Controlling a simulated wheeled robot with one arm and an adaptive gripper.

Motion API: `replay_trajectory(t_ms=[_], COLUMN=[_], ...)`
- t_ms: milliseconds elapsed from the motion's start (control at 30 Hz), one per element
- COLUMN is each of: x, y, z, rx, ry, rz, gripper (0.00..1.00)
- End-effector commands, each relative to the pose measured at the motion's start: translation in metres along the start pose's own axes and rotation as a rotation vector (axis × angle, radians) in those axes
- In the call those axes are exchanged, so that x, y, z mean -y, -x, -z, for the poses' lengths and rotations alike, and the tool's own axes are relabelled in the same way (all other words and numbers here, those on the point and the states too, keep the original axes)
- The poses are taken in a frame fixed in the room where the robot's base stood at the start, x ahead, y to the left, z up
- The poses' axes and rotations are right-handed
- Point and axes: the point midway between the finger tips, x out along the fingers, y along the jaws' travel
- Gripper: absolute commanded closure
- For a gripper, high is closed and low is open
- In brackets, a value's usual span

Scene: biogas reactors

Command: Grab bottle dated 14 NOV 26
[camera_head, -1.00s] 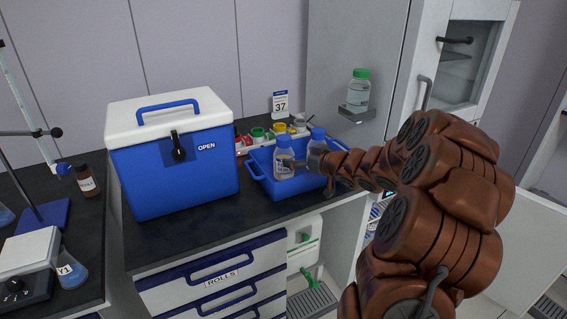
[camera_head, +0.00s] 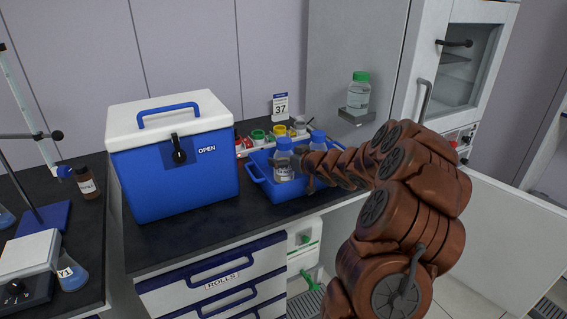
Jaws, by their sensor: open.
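Two clear bottles with blue caps stand in a blue tray (camera_head: 258,182) on the dark bench. The left bottle (camera_head: 284,165) shows a pale label whose date is too small to read. The right bottle (camera_head: 318,141) is mostly hidden behind my arm; only its cap and top show. My gripper (camera_head: 303,172) is at the tray, just right of the left bottle. Its fingers are small and partly hidden by my wrist, and I cannot tell whether they touch the bottle.
A blue cooler (camera_head: 175,155) with a white lid stands left of the tray. Coloured-cap containers (camera_head: 258,136) and a "37" card (camera_head: 280,106) are behind it. A green-capped bottle (camera_head: 359,92) sits on a small wall shelf. Bench space in front of the tray is clear.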

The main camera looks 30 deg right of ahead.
Motion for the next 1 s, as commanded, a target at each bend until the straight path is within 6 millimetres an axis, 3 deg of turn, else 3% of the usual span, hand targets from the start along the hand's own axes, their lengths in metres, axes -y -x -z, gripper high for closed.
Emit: replay_trajectory(t_ms=[300, 1000], x=[-0.0001, -0.0003], y=[-0.0028, -0.0025], z=[0.0003, 0.0005], rx=[0.000, 0.000], ry=[0.001, 0.001], rz=[0.000, -0.001], gripper=[0.00, 0.73])
